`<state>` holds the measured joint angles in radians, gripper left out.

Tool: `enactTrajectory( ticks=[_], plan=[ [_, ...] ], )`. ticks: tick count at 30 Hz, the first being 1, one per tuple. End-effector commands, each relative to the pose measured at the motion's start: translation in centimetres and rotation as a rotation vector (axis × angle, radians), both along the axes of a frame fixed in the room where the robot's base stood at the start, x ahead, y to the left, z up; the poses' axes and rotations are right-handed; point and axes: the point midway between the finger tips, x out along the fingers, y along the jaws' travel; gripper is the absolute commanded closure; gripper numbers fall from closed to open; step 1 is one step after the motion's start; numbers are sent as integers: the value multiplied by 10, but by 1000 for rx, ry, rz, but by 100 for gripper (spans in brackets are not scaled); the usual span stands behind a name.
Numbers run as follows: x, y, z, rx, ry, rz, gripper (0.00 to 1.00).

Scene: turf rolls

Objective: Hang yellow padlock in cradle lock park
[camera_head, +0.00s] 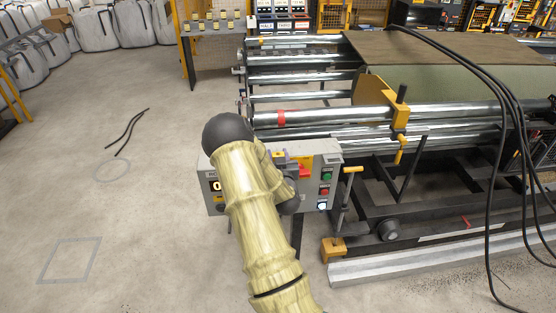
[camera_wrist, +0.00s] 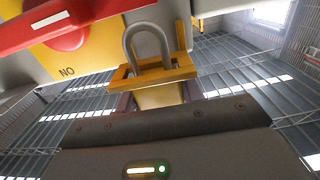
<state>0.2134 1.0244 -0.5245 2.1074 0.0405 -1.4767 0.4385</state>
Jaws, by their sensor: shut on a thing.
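The yellow padlock (camera_wrist: 160,96) sits between my gripper's purple fingers (camera_wrist: 160,100) in the wrist view, and the gripper is shut on it. Its grey shackle (camera_wrist: 130,38) arches upward, in front of a grey surface. In the head view my gripper (camera_head: 290,160) is at the grey control box (camera_head: 333,158), mostly hidden behind my arm. The red handle (camera_wrist: 70,18) on a yellow plate (camera_wrist: 88,55) is left of the padlock in the wrist view. I cannot tell which part is the cradle lock park, or whether the shackle touches anything.
The control box carries a green button (camera_head: 327,176) and a lit white button (camera_head: 322,206). A roller machine (camera_head: 340,115) with a turf sheet (camera_head: 440,85) stands behind and right. Black cables (camera_head: 500,90) hang at the right. The floor at left is mostly clear.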

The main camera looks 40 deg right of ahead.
Motion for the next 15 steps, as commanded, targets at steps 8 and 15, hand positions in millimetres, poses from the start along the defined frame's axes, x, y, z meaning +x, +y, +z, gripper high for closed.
enactTrajectory(
  ticks=[8, 15],
  plan=[
    [0, 0, 9, -1, -2, 0, 87],
    [1, 0, 41, -1, -7, 0, 87]
  ],
)
